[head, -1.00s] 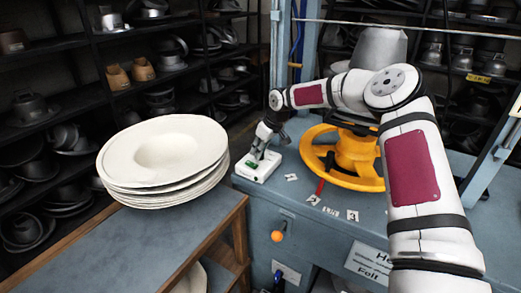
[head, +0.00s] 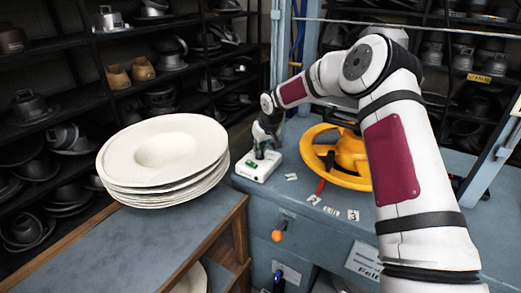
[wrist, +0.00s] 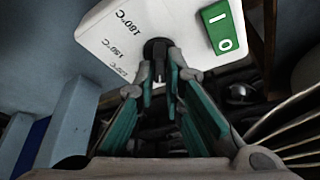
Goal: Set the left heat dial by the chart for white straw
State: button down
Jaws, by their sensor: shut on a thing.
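The white heat control box (head: 250,174) sits at the left end of the blue bench. It carries a green I/O switch (wrist: 219,27) and printed marks of 180°C, 150°C and a smaller, blurred one. The black heat dial (wrist: 156,47) is on the box's face in the wrist view. My gripper (wrist: 164,77) is shut on the dial, with a fingertip on each side. In the head view my gripper (head: 262,152) comes down on the box from above. The dial's pointer setting is not clear. A white placard (head: 364,261) on the bench front reads "Felt"; my arm hides the rest.
A yellow handwheel (head: 350,160) stands right of the box. Small number tags and a red stick (head: 320,187) lie before it. A stack of white hat blanks (head: 165,160) sits on a side table at left. An orange knob (head: 277,236) sticks out from the bench front.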

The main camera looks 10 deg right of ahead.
jog(key=shift+m+h+b, duration=0.8)
jog(key=shift+m+b, duration=0.1)
jog(key=shift+m, duration=0.9)
jog(key=c, duration=1.7)
grip_release()
jog(key=v, duration=1.2)
jog(key=shift+s, duration=0.1)
